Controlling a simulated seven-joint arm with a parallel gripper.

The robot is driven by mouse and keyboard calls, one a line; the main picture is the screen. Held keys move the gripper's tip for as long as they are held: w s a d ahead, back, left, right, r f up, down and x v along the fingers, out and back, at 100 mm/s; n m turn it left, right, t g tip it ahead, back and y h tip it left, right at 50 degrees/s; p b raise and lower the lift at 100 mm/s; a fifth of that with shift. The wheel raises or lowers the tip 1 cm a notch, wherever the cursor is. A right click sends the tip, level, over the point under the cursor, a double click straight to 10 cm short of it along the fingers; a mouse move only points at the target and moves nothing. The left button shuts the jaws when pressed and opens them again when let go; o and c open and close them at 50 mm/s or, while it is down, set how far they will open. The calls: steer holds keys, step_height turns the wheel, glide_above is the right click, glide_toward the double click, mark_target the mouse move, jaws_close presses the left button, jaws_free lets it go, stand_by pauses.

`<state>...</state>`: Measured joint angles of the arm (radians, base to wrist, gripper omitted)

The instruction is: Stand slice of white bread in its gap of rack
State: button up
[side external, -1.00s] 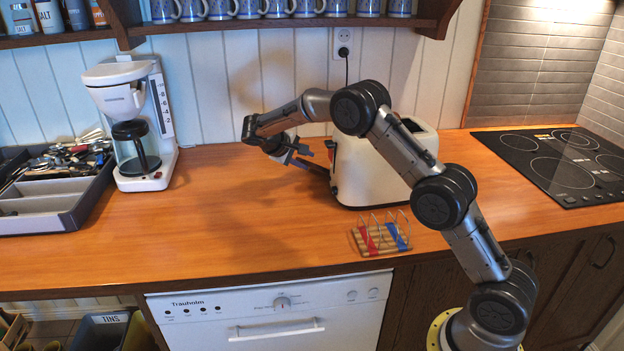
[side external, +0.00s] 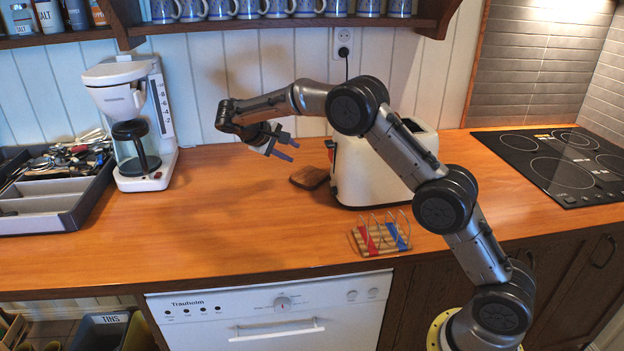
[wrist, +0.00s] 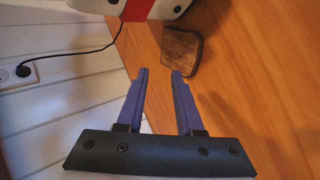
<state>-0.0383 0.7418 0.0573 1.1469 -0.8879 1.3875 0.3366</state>
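A dark brown, bread-like slice (side external: 309,178) lies flat on the counter just left of the toaster. In the wrist view the slice (wrist: 181,54) shows a brown, striped face, and no white bread is visible. The rack (side external: 383,241) stands near the counter's front edge, with wire loops on a wooden base and one red and one blue band. My gripper (side external: 292,151) is open and empty, above the counter to the upper left of the slice. In the wrist view its blue fingers (wrist: 160,72) are apart, with nothing between them.
The cream toaster (side external: 365,170) stands behind the rack, its cord running up to a wall socket (side external: 343,36). A coffee maker (side external: 145,170) and a grey cutlery tray (side external: 50,221) are at left, a black hob (side external: 560,165) at right.

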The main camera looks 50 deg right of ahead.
step_height(320, 180, up, 14)
steer(key=s+a, duration=0.2)
steer(key=s+r+m+t+y, duration=0.1)
steer(key=s+r+t+y, duration=0.1)
steer(key=s+r, duration=0.75)
steer(key=s+a+f+t+y, duration=0.1)
steer(key=s+a+f+y, duration=0.1)
steer(key=s, duration=0.6)
steer(key=s+a+f+t+y, duration=0.1)
steer(key=s+a+f+t, duration=0.1)
steer(key=s, duration=0.7)
steer(key=s+a+f+n+y, duration=0.1)
steer(key=s+a+f+y, duration=0.2)
steer(key=s+a+f, duration=0.3)
steer(key=s+f, duration=0.3)
steer(key=f, duration=0.1)
steer(key=shift+s+t, duration=0.15)
steer(key=shift+t, duration=0.25)
steer(key=shift+o, duration=0.7)
steer(key=a+f, duration=0.1)
steer(key=s+f+y, duration=0.1)
steer(key=f, duration=0.1)
steer(key=a+f+y, duration=0.1)
steer(key=f, duration=0.1)
steer(key=shift+s+a, duration=0.25)
steer(key=shift+a, duration=0.1)
steer(key=shift+o, duration=0.6)
steer(key=shift+w+r, duration=0.15)
steer(key=shift+w, duration=0.15)
